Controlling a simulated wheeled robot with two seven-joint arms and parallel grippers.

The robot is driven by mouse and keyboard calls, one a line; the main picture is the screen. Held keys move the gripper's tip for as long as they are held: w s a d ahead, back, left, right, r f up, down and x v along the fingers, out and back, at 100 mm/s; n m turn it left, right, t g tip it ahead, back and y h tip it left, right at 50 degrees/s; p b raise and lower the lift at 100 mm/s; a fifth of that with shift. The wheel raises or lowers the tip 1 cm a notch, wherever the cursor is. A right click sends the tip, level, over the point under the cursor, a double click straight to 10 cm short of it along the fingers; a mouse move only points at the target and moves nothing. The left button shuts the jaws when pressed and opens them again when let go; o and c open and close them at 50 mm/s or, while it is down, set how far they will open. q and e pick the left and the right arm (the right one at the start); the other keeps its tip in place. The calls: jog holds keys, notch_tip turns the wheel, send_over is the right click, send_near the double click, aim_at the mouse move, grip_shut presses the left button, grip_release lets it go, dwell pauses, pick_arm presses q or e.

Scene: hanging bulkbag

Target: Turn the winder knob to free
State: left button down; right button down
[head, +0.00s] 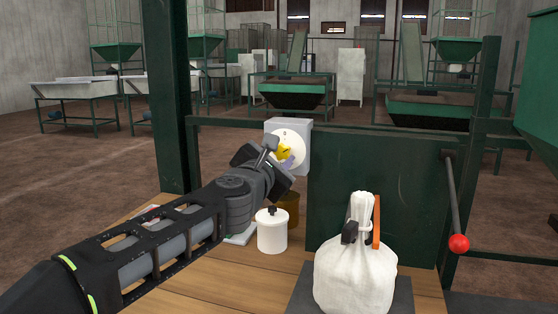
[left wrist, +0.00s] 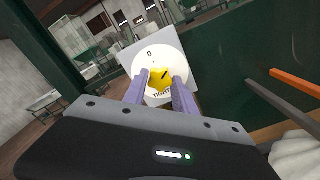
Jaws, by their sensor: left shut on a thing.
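The winder knob (head: 284,152) is yellow and sits on a white round dial on a grey box (head: 301,128) fixed by the green panel. In the left wrist view the yellow knob (left wrist: 161,78) has a dark pointer mark. The dial (left wrist: 148,62) shows a "0" at its upper left and the word "TIGHT" below the knob. My left gripper (head: 283,160) is at the knob. In the left wrist view its two fingers (left wrist: 161,85) stand on either side of the knob, shut on it. The fingers partly hide the lower dial. My right gripper is not in view.
A white lidded jar (head: 272,231) and a brown container (head: 289,206) stand on the wooden table (head: 215,285) below my left gripper. A tied white bag (head: 356,265) stands at the right. A lever with a red ball (head: 459,243) hangs beside the green panel (head: 375,185).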

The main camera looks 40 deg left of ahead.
pick_arm(q)
jog(key=n+b, duration=0.1)
jog(key=n, duration=0.2)
jog(key=shift+f+n, duration=0.1)
jog(key=shift+n, duration=0.3)
jog(key=n+b, duration=0.1)
jog(key=n, duration=0.2)
jog(key=shift+n+b, duration=0.9)
jog(key=shift+n, duration=1.3)
jog(key=c, duration=1)
grip_release()
